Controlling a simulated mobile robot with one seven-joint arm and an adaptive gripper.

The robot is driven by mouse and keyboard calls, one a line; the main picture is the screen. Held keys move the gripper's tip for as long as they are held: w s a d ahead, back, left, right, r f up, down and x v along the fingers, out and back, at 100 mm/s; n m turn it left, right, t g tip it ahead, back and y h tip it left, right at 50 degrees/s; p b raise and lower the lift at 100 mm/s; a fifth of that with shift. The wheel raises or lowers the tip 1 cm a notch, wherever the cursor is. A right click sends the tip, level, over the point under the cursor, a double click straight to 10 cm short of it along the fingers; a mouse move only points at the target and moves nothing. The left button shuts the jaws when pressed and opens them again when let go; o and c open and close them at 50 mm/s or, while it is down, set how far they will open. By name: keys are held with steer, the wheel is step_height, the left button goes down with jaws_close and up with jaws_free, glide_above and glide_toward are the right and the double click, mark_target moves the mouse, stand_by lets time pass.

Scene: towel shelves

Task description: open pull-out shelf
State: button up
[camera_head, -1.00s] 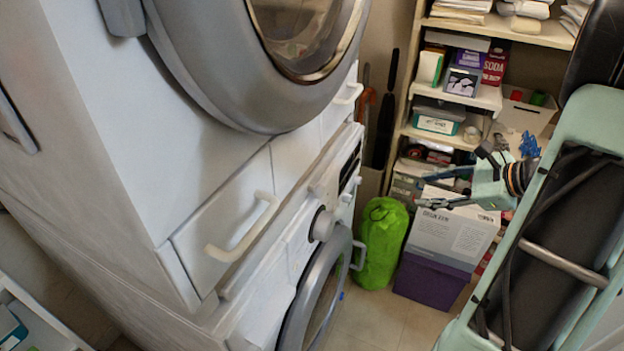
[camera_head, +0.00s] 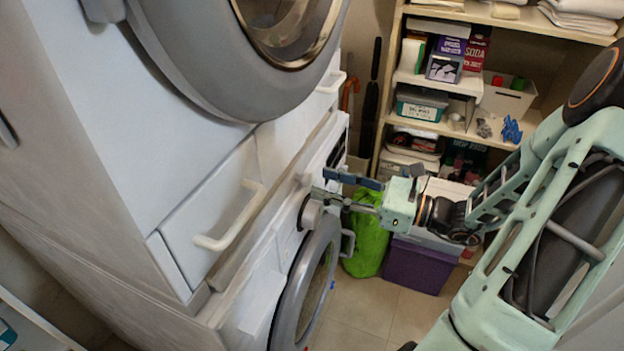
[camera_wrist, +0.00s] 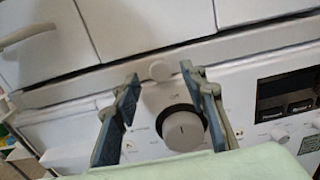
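A narrow white strip (camera_head: 245,238) runs between the drawers and the washer panel; it looks like the pull-out shelf front and seems closed. In the wrist view, the strip (camera_wrist: 90,88) has a small round white knob (camera_wrist: 160,70). Above it is a closed white drawer (camera_head: 205,215) with a curved handle (camera_head: 240,218). My gripper (camera_head: 320,184) reaches left toward the washer panel. In the wrist view, the gripper (camera_wrist: 164,78) is open and empty, its blue-grey fingers on either side of the knob and the larger washer dial (camera_wrist: 183,131). Contact cannot be told.
The dryer door (camera_head: 240,60) bulges out above, and the washer door (camera_head: 307,280) is below. A green bag (camera_head: 367,240) and a purple box (camera_head: 415,266) stand on the floor. Shelves (camera_head: 500,28) with boxes and towels line the back. Floor in front of the washer is open.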

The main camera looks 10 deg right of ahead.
mark_target(309, 179)
steer(key=shift+x, duration=2.05)
steer(key=shift+c, duration=0.6)
jaws_close()
